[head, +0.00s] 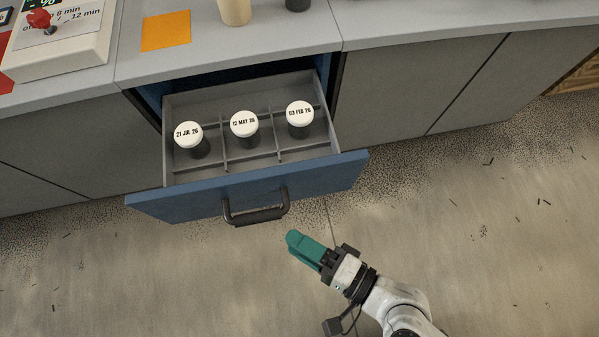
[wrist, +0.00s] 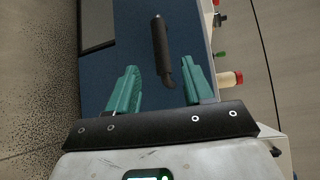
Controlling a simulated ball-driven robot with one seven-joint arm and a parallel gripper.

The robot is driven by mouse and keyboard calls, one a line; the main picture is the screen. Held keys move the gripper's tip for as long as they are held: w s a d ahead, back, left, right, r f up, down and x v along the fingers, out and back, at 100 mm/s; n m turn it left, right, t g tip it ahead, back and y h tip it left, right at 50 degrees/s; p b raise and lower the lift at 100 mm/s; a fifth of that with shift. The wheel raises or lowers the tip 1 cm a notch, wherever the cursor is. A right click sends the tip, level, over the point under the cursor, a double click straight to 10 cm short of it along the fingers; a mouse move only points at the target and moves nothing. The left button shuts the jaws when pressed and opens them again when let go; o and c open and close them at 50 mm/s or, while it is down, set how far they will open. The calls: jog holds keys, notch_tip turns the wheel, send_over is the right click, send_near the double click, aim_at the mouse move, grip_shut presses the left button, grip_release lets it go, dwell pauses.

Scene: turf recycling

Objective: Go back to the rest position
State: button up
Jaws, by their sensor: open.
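My gripper (head: 307,247) has green fingers and is in front of the open drawer, below and to the right of its handle in the head view. In the wrist view, the gripper (wrist: 160,88) shows its two fingers spread apart with nothing held between them. The black drawer handle (head: 256,214) is apart from the fingers; it also shows in the wrist view (wrist: 160,50), ahead of the gap between them. The blue-fronted drawer (head: 330,177) is pulled out from the counter.
Three white-lidded dark jars with date labels (head: 188,135) (head: 244,124) (head: 300,113) stand in the drawer's compartments. An orange square (head: 166,31) and a device with a red knob (head: 60,45) are on the counter (head: 230,50). The floor (head: 490,250) at right is open, with small dark scraps.

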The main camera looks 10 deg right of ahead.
dwell(0.3)
jog(key=w+d+r+n+g+h+p, duration=0.1)
jog(key=w+d+n+g+h+p, duration=0.4)
jog(key=d+n+p, duration=0.4)
jog(key=s+d+r+g+h+p, duration=0.1)
jog(key=s+d+g+h, duration=0.2)
jog(key=d, duration=0.4)
jog(key=s+d+r+n+g+h+p, duration=0.1)
jog(key=s+d+r+g+h, duration=0.1)
jog(key=d, duration=0.6)
jog(key=shift+s+d+r+g+h, duration=0.3)
jog(key=shift+s+g+h, duration=0.1)
jog(key=shift+s+h, duration=0.35)
jog(key=shift+a, duration=0.15)
